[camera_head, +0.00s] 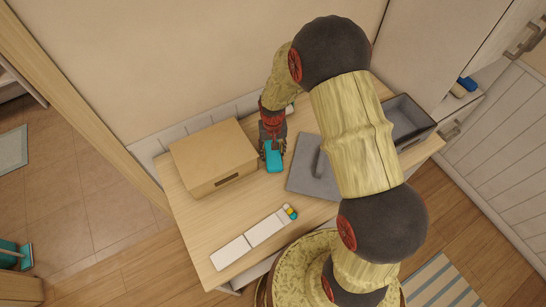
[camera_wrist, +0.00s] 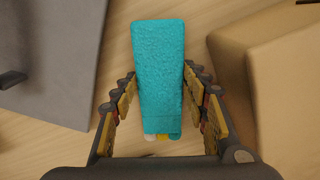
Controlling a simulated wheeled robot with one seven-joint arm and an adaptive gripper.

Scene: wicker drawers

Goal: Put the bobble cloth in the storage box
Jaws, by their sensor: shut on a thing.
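A teal folded cloth (camera_head: 273,160) is in my gripper (camera_head: 272,147) above the table, between the brown box and the grey lid. An open grey box (camera_head: 420,128) stands at the right end of the table, partly hidden by my arm. A flat grey lid (camera_head: 305,178) with a handle lies in the middle of the table, also partly covered by my arm.
A closed brown box (camera_head: 210,150) stands at the left; its side also shows in the wrist view (camera_wrist: 275,85). White folded pieces (camera_head: 248,240) with coloured bobbles at one end lie along the front edge. Bare tabletop (camera_head: 205,220) lies front left.

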